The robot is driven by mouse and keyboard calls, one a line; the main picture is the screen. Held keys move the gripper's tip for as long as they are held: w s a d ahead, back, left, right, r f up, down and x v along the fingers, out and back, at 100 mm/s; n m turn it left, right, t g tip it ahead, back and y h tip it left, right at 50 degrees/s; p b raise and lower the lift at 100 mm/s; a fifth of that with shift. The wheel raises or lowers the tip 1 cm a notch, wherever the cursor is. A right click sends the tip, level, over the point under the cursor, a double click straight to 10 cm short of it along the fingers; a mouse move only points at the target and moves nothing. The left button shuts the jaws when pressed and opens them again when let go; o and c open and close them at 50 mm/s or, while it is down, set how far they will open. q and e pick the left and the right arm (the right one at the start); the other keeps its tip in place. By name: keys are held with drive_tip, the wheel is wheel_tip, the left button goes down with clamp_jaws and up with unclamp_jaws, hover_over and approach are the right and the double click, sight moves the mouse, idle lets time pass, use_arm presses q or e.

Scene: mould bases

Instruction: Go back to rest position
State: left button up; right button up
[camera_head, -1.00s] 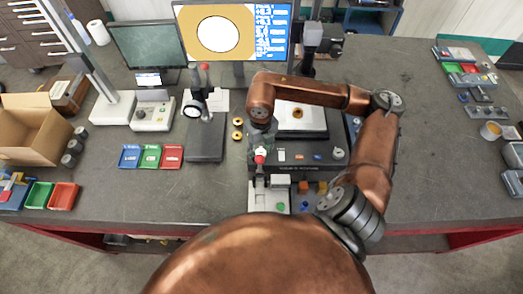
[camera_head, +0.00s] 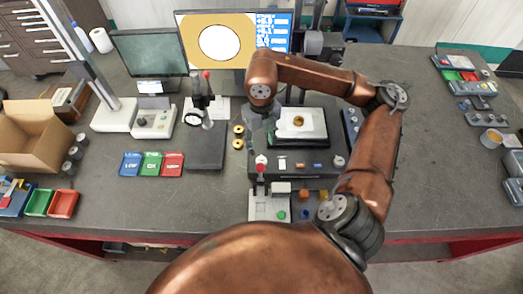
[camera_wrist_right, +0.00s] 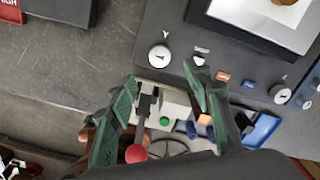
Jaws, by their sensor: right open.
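My right arm (camera_head: 372,160) reaches over the bench from the right and bends down at the wrist. My right gripper (camera_head: 262,125) hangs above the left side of a dark measuring machine and is partly hidden by its own wrist. In the right wrist view its two green-grey fingers (camera_wrist_right: 165,100) are spread, with nothing held between them. Below and between them is a light control box (camera_wrist_right: 168,100) with a green button. A red knob (camera_wrist_right: 135,153) shows near the left finger. My left gripper is not in view.
The machine's white stage (camera_head: 313,124) carries a small brass ring (camera_head: 298,121). A monitor (camera_head: 236,40) stands behind. Blue, green and red trays (camera_head: 151,163) lie at left, near a cardboard box (camera_head: 30,140). The bench right of my arm (camera_head: 430,150) is mostly clear.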

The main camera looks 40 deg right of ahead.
drive_tip(key=shift+r, duration=0.8)
